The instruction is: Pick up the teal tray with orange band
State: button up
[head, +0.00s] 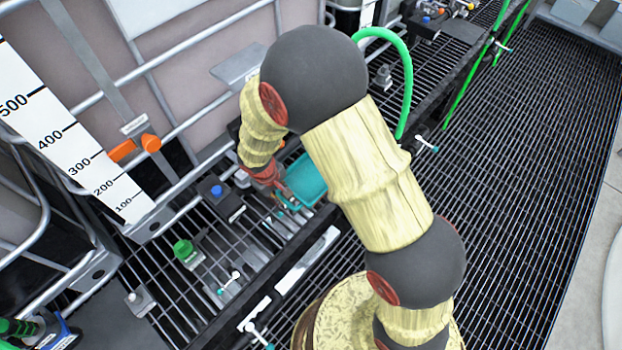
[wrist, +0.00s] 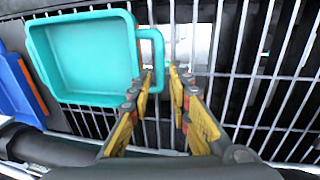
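The teal tray (head: 306,180) lies on the metal grating beside my gripper in the head view, partly behind my arm. In the wrist view the tray (wrist: 85,55) is at the upper left, with a loop handle (wrist: 158,50) on its right side and a sliver of orange near the handle. My gripper (wrist: 162,76) is open, its fingertips apart at the handle. The left finger overlaps the handle loop, and the outer bar of the handle appears between the fingers. I cannot tell whether either finger touches it. The gripper (head: 280,192) is small in the head view.
A blue object with an orange strip (wrist: 18,88) is left of the tray. On the grating are a black block with a blue knob (head: 222,198) and a green-capped fitting (head: 187,252). A green hose (head: 405,75) arches behind my arm. Caged tanks stand at the left.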

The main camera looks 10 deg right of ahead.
aim_at(285, 201)
jog(key=f, duration=0.2)
jog(key=d+f+b, duration=0.1)
jog(key=f, duration=0.1)
jog(key=shift+f, duration=0.35)
jog(key=shift+c, duration=0.5)
jog(key=c, duration=0.4)
jog(key=shift+r, duration=0.1)
